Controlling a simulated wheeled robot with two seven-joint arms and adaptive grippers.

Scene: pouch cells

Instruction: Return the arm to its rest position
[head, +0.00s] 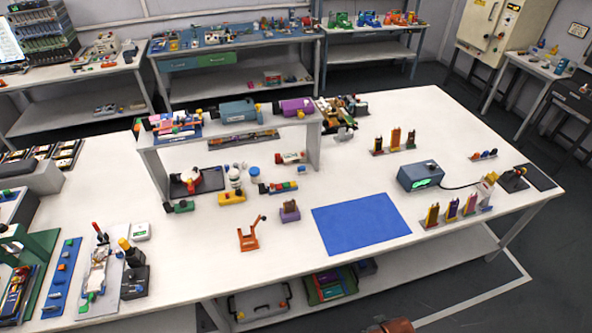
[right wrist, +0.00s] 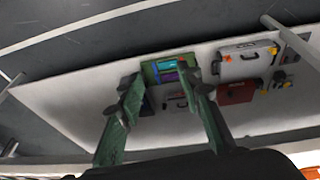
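My right gripper (right wrist: 158,82) shows in the right wrist view with its two green fingers spread apart. It is open with nothing held between the fingers. It points down toward the lower shelf (right wrist: 65,112), with the floor beyond. Neither gripper can be made out in the head view, and my left gripper is not seen. Upright pouch-like cells stand in a front rack (head: 455,216) at the right of the white table (head: 400,265). More stand in a back rack (head: 394,150).
A blue mat (head: 360,223) lies bare near the table's front edge. A blue-grey box (head: 420,176) with a cable sits behind the front rack. A raised shelf (head: 235,137) spans the back left.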

